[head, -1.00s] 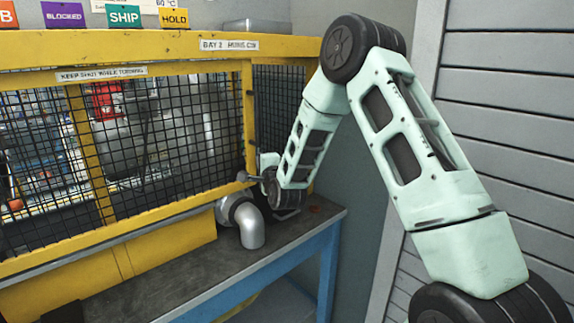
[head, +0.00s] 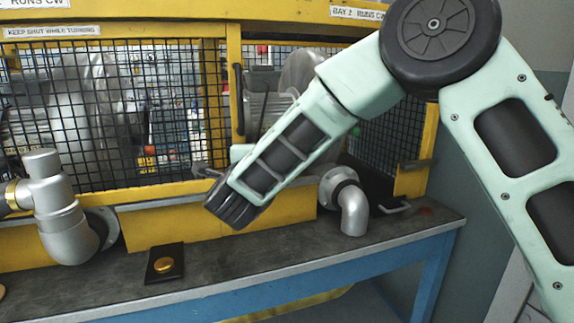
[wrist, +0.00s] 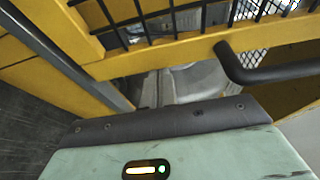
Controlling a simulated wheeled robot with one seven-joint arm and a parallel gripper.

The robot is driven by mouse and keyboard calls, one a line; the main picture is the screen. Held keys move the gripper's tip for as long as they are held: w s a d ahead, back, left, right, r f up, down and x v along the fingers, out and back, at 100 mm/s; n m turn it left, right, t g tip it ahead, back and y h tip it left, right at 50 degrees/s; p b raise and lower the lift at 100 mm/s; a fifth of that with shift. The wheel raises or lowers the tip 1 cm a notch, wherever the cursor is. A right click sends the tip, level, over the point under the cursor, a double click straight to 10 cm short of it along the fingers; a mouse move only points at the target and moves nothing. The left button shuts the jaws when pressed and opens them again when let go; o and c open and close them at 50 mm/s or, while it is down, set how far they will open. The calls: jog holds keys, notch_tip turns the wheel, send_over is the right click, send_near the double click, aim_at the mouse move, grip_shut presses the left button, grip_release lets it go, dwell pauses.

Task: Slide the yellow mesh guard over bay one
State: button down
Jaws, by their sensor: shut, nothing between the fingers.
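The yellow mesh guard (head: 110,188) stands across the left bay, black wire mesh in a yellow frame. A dark upright handle (head: 239,98) is on its right post. Grey machinery shows behind the mesh. The bay label at top left is cut off. The guard's yellow frame (wrist: 180,52) and a black bar handle (wrist: 270,72) show close up in the wrist view. My gripper (head: 207,173) is shut and empty, low by the guard's right part and mostly hidden behind my forearm.
A silver pipe elbow (head: 352,208) sticks out at the right, and a larger silver pipe (head: 55,205) at the left. A gold button on a black pad (head: 165,268) lies on the dark bench top (head: 260,250). The bench front between the pipes is mostly clear.

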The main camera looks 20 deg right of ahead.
aim_at(223, 159)
jog(key=a, duration=0.4)
jog(key=a+b, duration=0.1)
jog(key=a, duration=0.1)
jog(key=shift+s+a, duration=0.25)
jog(key=shift+s, duration=0.05)
jog(key=shift+a, duration=0.1)
